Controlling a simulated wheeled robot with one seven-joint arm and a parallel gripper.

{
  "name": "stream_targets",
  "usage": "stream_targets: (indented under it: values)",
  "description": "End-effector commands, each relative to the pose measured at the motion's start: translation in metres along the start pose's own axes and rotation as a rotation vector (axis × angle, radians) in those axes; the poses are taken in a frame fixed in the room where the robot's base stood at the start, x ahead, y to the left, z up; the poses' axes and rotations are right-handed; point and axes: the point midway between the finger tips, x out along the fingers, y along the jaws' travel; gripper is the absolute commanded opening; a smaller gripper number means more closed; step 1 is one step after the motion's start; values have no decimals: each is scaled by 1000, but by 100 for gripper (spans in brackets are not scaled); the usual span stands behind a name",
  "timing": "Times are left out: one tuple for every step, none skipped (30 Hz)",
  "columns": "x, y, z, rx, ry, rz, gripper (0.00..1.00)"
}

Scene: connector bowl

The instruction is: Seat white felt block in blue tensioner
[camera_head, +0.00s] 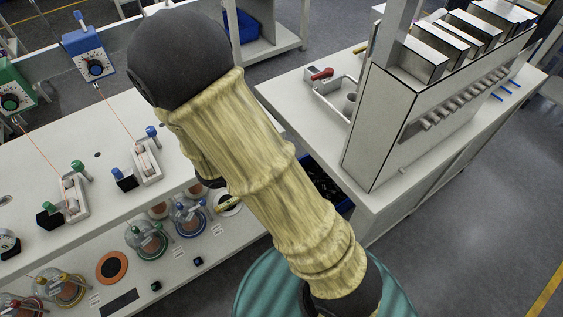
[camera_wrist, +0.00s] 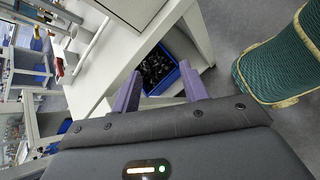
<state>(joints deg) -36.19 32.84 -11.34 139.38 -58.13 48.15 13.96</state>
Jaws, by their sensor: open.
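A blue tensioner (camera_head: 87,52) with a round black dial stands at the upper left of the head view, its orange wire running down to a white fixture (camera_head: 147,163) with rollers and a blue knob. I cannot make out a white felt block in either view. My gripper (camera_wrist: 160,88) shows in the wrist view with its two purple fingers spread apart and nothing between them. In the head view my arm covers the middle of the scene and the gripper cannot be made out.
A green tensioner (camera_head: 12,97) stands left of the blue one. Glass-domed spools, including a blue-trimmed one (camera_head: 188,216), line the lower shelf. A blue bin (camera_wrist: 161,70) of dark parts sits below the bench.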

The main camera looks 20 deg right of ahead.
Motion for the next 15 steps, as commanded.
stream_targets:
  values:
    - [0, -8, 9, 96, 51, -99, 44]
    - [0, -12, 12, 149, 80, -154, 44]
    - [-3, -18, 15, 221, 122, -223, 44]
    - [-5, -21, 18, 277, 153, -272, 44]
    - [-8, -24, 19, 334, 186, -319, 44]
    - [-12, -26, 21, 411, 231, -377, 44]
    - [-16, -27, 22, 472, 266, -418, 44]
    - [-20, -26, 24, 533, 301, -455, 44]
    - [-25, -25, 26, 614, 348, -501, 44]
    - [-29, -23, 27, 678, 383, -532, 44]
    - [-33, -20, 29, 742, 419, -560, 44]
    - [-39, -15, 32, 828, 466, -592, 44]
    - [-42, -11, 35, 890, 497, -613, 44]
    - [-46, -6, 37, 946, 527, -629, 44]
    - [-50, -1, 41, 1017, 563, -646, 44]
